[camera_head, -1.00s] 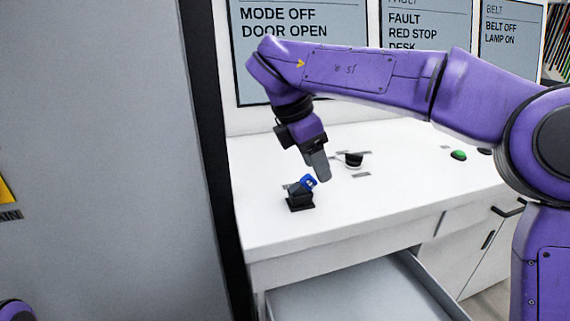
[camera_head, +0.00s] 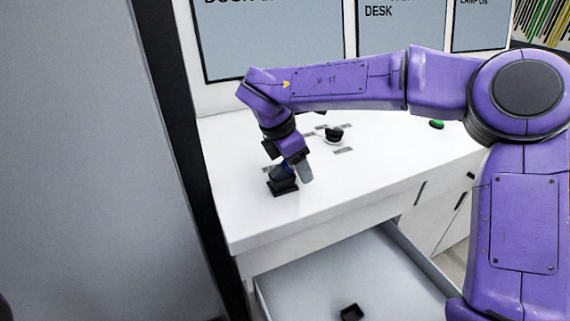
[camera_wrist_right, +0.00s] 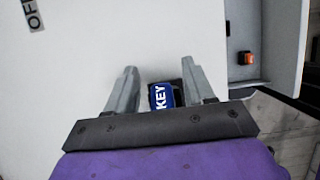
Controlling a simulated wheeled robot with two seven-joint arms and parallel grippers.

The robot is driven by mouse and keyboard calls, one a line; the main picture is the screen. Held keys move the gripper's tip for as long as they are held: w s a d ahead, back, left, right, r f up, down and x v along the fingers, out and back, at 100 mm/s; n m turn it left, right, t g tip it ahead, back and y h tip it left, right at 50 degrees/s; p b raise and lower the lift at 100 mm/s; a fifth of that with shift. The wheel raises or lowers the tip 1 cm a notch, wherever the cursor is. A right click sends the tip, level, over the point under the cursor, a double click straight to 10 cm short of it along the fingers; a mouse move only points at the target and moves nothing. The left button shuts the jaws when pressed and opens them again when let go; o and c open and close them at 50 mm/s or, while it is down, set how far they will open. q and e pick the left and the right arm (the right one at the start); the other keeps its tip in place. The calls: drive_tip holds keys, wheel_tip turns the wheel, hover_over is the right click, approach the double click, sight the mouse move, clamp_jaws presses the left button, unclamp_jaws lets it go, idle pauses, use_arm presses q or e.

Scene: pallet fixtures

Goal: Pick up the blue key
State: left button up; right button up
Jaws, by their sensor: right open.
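The blue key (camera_wrist_right: 160,97), lettered KEY in white, sits in a small black holder (camera_head: 283,187) on the white desk top. In the head view the key is mostly hidden behind my right gripper (camera_head: 291,172). In the right wrist view my right gripper (camera_wrist_right: 163,88) is open. Its two grey fingers stand one on each side of the key, with a visible gap on both sides. My left gripper does not show.
An open drawer (camera_head: 400,285) below the desk top holds a small black item (camera_head: 351,312). A black knob (camera_head: 333,133) and a green button (camera_head: 436,124) are on the desk top. A grey panel (camera_head: 80,160) stands close on the left.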

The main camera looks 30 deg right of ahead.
drive_tip(key=shift+d+f, duration=0.1)
clamp_jaws()
